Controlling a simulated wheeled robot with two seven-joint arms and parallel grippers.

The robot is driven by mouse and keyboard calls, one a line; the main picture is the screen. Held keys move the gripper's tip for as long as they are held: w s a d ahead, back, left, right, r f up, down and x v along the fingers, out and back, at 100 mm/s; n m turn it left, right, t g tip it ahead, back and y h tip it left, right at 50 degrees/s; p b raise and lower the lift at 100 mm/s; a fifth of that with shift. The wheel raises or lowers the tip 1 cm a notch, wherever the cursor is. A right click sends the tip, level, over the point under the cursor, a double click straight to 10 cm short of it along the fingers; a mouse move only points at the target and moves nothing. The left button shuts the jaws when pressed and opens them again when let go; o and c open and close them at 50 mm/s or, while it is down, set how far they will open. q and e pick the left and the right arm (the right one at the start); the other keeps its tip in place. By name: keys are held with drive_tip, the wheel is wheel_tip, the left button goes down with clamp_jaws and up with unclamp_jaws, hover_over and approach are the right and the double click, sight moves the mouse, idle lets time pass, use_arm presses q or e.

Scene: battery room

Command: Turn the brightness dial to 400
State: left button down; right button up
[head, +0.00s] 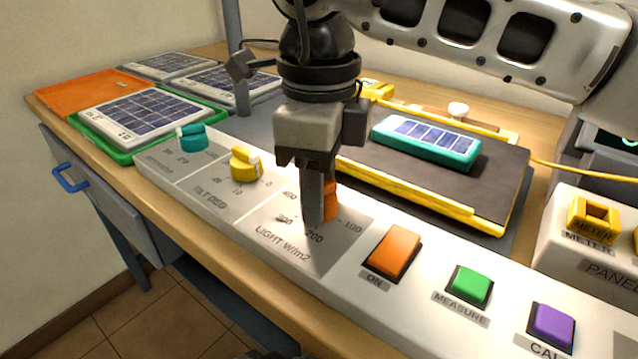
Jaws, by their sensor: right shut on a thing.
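The brightness dial (331,200) is an orange knob on the white control panel, in the section marked LIGHT W/m2. The marks 100, 200, 300 and 400 show around it. My right gripper (316,205) comes down from above and is shut on the dial. Its fingers hide most of the knob, so I cannot tell where its pointer stands. My left gripper is not in view.
A yellow dial (245,164) and a teal dial (191,137) stand left on the same panel. Orange (394,250), green (469,285) and purple (551,324) buttons lie to the right. A teal-framed solar panel (427,141) lies on the dark bed behind.

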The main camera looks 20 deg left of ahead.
drive_tip(key=m, duration=0.3)
drive_tip(key=m+b, duration=0.1)
drive_tip(key=m, duration=0.2)
drive_tip(key=shift+m, duration=0.3)
drive_tip(key=m, duration=0.2)
drive_tip(key=shift+m, duration=0.3)
drive_tip(key=shift+m+b, duration=0.5)
drive_tip(key=shift+m, duration=0.6)
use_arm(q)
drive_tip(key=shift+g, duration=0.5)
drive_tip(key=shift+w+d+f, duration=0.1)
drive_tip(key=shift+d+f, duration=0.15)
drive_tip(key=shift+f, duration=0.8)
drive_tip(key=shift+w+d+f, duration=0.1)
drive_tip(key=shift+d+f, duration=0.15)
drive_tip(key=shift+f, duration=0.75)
use_arm(e)
drive_tip(key=shift+m, duration=1)
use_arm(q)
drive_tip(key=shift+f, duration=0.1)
use_arm(e)
drive_tip(key=shift+r, duration=0.1)
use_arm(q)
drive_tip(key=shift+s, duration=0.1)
use_arm(e)
drive_tip(key=o, duration=1)
